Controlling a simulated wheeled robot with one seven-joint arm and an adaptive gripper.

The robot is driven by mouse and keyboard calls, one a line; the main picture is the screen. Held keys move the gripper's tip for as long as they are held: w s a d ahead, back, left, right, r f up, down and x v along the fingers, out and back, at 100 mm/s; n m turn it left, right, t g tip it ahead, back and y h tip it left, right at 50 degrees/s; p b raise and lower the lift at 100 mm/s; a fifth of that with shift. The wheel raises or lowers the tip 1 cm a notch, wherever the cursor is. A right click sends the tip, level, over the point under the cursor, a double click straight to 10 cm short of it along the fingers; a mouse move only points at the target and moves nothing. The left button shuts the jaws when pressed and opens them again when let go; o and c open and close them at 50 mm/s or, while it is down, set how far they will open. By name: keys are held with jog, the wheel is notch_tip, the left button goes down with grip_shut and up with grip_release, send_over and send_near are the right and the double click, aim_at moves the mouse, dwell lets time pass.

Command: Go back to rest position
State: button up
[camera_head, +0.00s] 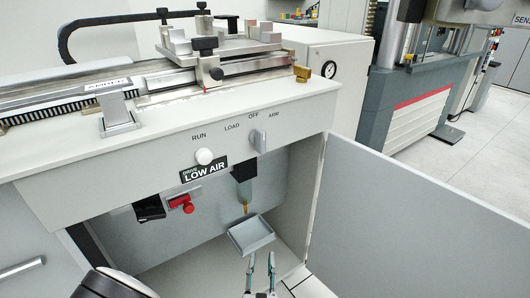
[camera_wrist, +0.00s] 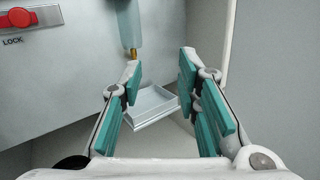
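My gripper (camera_head: 261,262) is at the bottom of the head view, in front of the open cabinet below the bench. In the wrist view my gripper (camera_wrist: 160,80) has its two teal-padded fingers spread apart, with nothing held between them. A small grey tray (camera_head: 252,236) is just beyond the fingertips. It also shows between and beyond the fingers in the wrist view (camera_wrist: 150,108). The left finger hides part of it there. A grey cylinder with a brass tip (camera_head: 244,190) hangs above the tray. It shows at the top of the wrist view (camera_wrist: 128,22).
The open cabinet door (camera_head: 410,215) stands to the right of my gripper. A red lock switch (camera_head: 183,203) is on the cabinet's back panel. The bench front carries a round white knob (camera_head: 204,157) and a grey selector (camera_head: 259,140). Open floor (camera_head: 490,130) lies at the far right.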

jog(key=d+r+m+g+h, duration=0.8)
jog(key=d+r+m+h, duration=0.75)
jog(key=r, duration=0.45)
jog(key=s+d+r+m+g+y, duration=0.3)
jog(key=s+d+r+m+g, duration=0.3)
jog(key=s, duration=0.3)
jog(key=s+d+r+m+g+y, duration=0.35)
jog(key=s+d+m+g, duration=0.25)
jog(key=s+m+g, duration=0.25)
jog(key=s+a+r+m+t+y, duration=0.3)
jog(key=s+a+m+t+y, duration=0.15)
jog(key=s+a+y, duration=0.45)
notch_tip(320, 180, up, 26)
jog(key=d+t+p, duration=0.1)
jog(key=t+p, duration=0.2)
jog(key=p, duration=2.1)
jog(key=shift+s+d+f+y, duration=0.15)
jog(key=shift+s+d+y, duration=0.15)
jog(key=shift+s+d, duration=0.1)
